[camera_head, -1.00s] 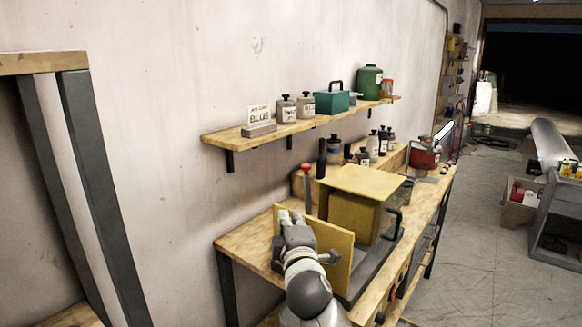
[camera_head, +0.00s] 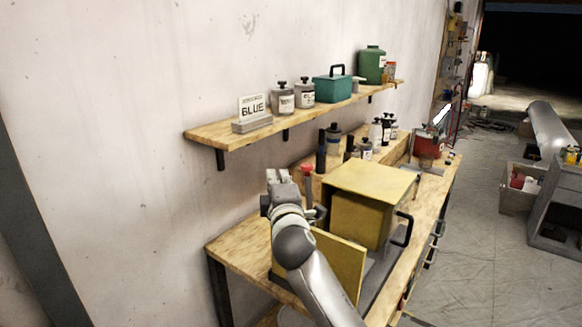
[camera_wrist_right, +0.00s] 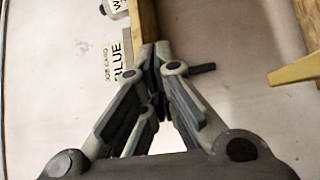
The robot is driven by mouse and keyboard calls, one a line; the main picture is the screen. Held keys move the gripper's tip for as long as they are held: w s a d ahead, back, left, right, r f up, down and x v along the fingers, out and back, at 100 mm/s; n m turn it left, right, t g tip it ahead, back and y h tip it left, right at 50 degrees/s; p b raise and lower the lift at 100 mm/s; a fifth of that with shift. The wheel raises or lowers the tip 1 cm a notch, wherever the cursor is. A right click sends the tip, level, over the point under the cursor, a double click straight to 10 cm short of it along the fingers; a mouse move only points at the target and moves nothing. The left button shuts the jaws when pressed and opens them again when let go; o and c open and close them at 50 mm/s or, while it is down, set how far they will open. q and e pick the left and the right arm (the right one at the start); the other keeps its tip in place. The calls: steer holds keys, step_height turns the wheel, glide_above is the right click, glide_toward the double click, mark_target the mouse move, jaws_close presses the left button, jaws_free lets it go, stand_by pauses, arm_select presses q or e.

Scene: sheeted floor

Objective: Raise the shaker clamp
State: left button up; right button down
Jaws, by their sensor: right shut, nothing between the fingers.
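A yellow box-shaped machine (camera_head: 362,205), which may be the shaker, stands on the wooden bench with its yellow door panel (camera_head: 340,262) swung open at the front left. Its inside is hidden from this angle, and I cannot make out a clamp. A red-topped upright post (camera_head: 307,182) stands just left of the box. My right gripper (camera_head: 277,175) is raised above the door panel, left of the red top and apart from it. In the right wrist view its fingers (camera_wrist_right: 156,52) are shut and empty, pointing toward the wall and shelf. My left gripper is not in view.
A wall shelf (camera_head: 215,134) holds a BLUE sign (camera_head: 252,109), jars, a teal box (camera_head: 332,89) and a green canister (camera_head: 372,65). Bottles and a red can (camera_head: 428,143) stand at the back of the bench (camera_head: 235,244). Open floor (camera_head: 475,230) lies to the right.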

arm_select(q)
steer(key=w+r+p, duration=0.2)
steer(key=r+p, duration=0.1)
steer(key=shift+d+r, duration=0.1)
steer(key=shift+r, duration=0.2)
arm_select(e)
steer(key=w+d, duration=0.3)
steer(key=w, duration=0.2)
steer(key=shift+w, duration=0.15)
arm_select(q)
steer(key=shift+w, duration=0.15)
arm_select(e)
steer(key=shift+a+f, duration=0.1)
